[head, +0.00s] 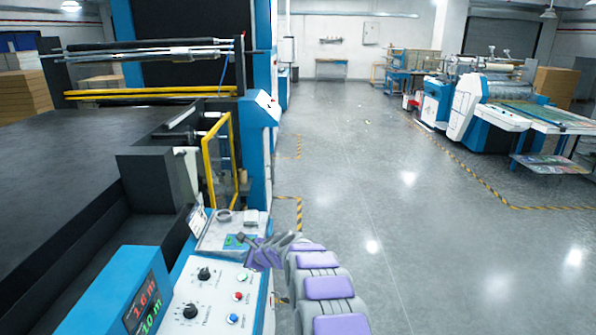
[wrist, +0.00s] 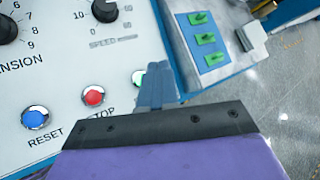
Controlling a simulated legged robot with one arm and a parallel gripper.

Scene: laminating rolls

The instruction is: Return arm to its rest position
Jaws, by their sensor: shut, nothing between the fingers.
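My arm (head: 328,288), with purple and grey segments, reaches up from the bottom of the head view and bends left at its far end. My gripper (head: 242,240) is at the far end of the machine's control panel (head: 215,288). In the wrist view the gripper (wrist: 157,78) is shut and empty, its grey-blue fingers together. They show in front of the panel, beside the red stop button (wrist: 93,96) and a partly hidden green button (wrist: 138,77). The blue reset button (wrist: 35,117) is farther left. I cannot tell whether the fingers touch the panel.
A large blue and black laminating machine (head: 150,60) fills the left, with a yellow guard frame (head: 207,165). Green switches (wrist: 204,38) sit on a blue plate beyond the panel. Grey floor (head: 400,230) to the right is clear, up to another machine (head: 470,105).

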